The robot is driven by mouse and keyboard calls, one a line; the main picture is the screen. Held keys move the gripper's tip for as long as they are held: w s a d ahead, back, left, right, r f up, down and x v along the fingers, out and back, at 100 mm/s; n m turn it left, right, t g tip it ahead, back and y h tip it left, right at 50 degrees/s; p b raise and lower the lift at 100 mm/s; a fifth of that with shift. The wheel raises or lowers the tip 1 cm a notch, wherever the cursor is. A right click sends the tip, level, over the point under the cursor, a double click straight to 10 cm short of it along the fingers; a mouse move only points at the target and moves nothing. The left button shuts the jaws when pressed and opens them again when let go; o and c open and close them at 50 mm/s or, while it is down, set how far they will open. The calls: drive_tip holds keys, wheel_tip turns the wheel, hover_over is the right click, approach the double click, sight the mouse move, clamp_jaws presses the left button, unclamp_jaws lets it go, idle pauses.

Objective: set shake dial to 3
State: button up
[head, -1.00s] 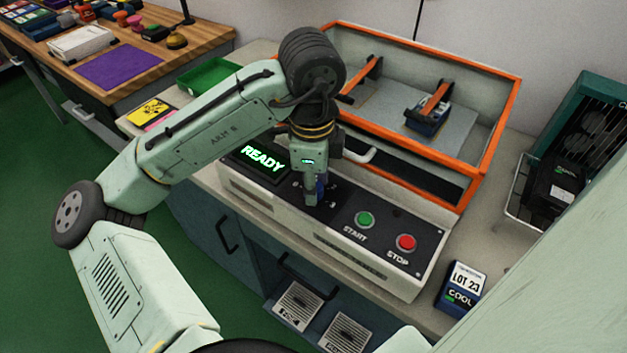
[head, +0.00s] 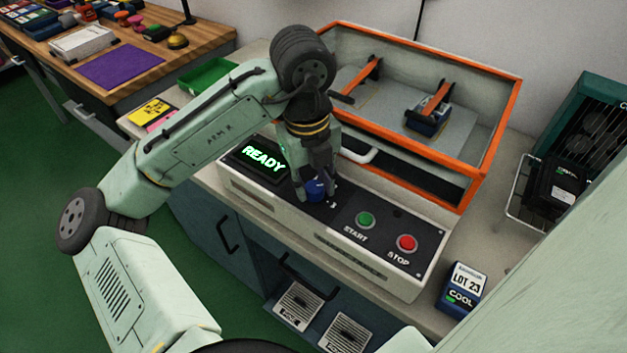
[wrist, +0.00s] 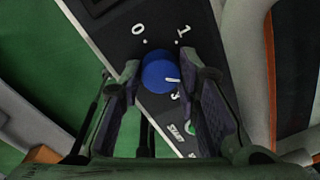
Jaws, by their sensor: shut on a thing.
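The blue shake dial (wrist: 159,75) sits on the black control panel, with 0 and 1 printed above it in the wrist view. My gripper (wrist: 160,82) is shut on the dial, with one finger on each side; the right finger covers part of the scale. In the head view the dial (head: 316,190) shows between the fingers of my gripper (head: 315,188). A 3 shows just right of it. The display (head: 263,159) reads READY.
The green START button (head: 365,220) and red STOP button (head: 407,243) lie right of the dial. Behind the panel is the orange-framed shaker box (head: 440,190) with a light handle (head: 358,156).

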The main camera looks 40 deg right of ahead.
sight(309, 185)
drive_tip(key=m, duration=0.7)
drive_tip(key=shift+f, duration=0.1)
idle(0.5)
drive_tip(key=o, duration=1.2)
drive_tip(key=shift+r, duration=0.2)
drive_tip(key=r, duration=1.1)
drive_tip(key=shift+w+a+r, duration=0.25)
drive_tip(key=shift+w+r, duration=0.05)
drive_tip(key=shift+r, duration=0.05)
drive_tip(key=shift+c, duration=0.2)
